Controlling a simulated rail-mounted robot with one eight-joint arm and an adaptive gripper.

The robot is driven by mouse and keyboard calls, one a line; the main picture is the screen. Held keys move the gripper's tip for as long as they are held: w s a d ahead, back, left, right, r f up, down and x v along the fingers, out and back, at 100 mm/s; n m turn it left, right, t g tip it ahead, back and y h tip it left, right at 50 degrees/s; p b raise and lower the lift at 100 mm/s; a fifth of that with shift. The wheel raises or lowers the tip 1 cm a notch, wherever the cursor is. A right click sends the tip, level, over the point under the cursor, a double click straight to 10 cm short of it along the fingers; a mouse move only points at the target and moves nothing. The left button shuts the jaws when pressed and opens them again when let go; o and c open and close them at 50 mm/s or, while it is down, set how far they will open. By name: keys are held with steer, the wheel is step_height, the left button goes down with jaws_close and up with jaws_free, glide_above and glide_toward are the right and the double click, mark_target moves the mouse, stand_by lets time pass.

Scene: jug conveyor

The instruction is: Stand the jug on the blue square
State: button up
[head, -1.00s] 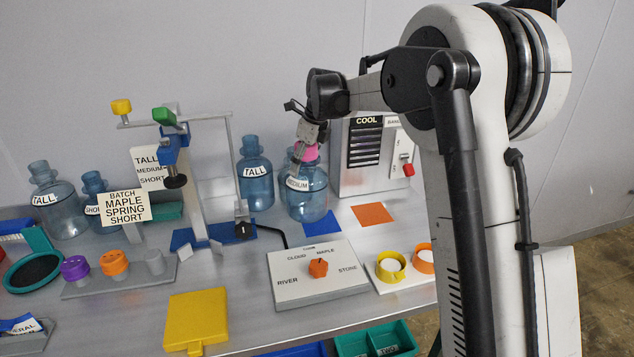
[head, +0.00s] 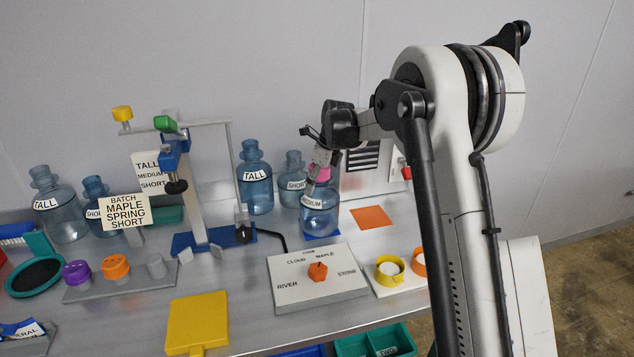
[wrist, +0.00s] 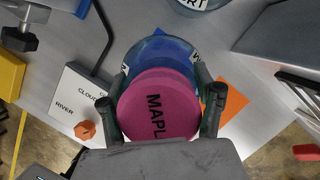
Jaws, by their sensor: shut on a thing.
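The jug (head: 320,218) is translucent blue with a MEDIUM label and a pink cap (head: 321,172). My gripper (head: 318,168) is shut on the jug at its capped top. In the wrist view, the fingers of my gripper (wrist: 167,88) lie on both sides of the pink cap (wrist: 158,104), which reads MAPLE in part. The jug looks upright. It covers most of the blue square (head: 322,239); only a front strip of the square shows below it. I cannot tell whether the jug's base touches the square or hangs just above it.
An orange square (head: 371,217) lies right of the jug. A TALL jug (head: 255,180) and a SHORT jug (head: 291,182) stand behind. A dial panel (head: 318,278) lies in front, a clamp stand (head: 193,200) to the left. The COOL box (head: 365,158) is behind right.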

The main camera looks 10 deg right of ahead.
steer(key=shift+f, duration=0.2)
steer(key=o, duration=1.8)
steer(key=shift+c, duration=0.2)
steer(key=shift+r, duration=0.1)
